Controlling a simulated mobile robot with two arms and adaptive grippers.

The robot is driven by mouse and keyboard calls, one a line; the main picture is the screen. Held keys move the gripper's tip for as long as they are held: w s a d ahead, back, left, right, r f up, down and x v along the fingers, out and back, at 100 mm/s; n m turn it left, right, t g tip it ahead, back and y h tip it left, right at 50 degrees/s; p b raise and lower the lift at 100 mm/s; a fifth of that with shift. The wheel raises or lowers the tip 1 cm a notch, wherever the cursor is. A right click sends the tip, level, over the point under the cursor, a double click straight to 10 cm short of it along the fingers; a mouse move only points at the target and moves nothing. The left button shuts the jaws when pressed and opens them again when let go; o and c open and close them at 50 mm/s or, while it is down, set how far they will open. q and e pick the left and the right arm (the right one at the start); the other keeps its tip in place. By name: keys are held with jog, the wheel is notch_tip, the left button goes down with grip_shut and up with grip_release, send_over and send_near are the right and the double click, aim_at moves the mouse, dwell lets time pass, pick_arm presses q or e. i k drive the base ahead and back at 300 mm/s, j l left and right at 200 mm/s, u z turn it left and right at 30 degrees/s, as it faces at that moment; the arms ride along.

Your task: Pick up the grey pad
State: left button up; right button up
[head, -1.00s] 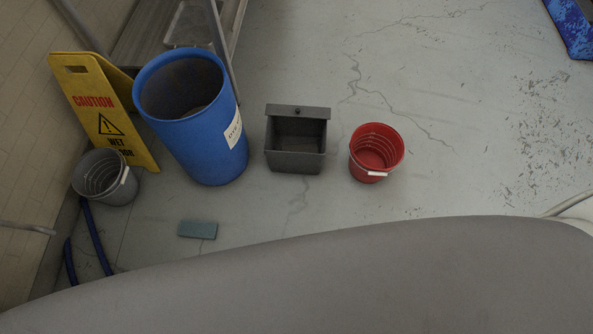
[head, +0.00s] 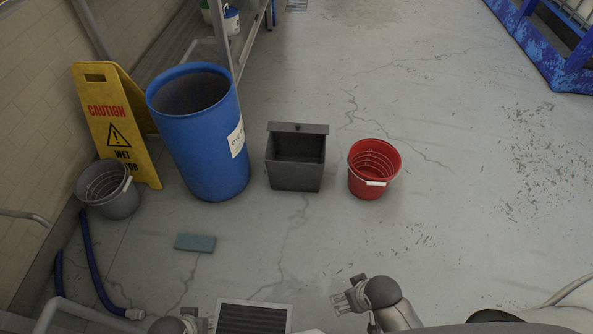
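The grey pad (head: 195,243) is a flat blue-grey block lying on the floor at the left, in front of the blue barrel. Another part of my arms (head: 182,325) shows at the bottom edge below the pad, mostly cut off, so my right gripper's state cannot be made out.
A blue barrel (head: 203,140), grey bin (head: 295,172), red bucket (head: 370,172), grey bucket (head: 112,196) and yellow caution sign (head: 108,115) stand behind the pad. A blue hose (head: 95,262) lies left of it. Floor around the pad is clear.

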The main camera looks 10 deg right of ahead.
aim_at(201, 243)
jog(key=u, duration=0.8)
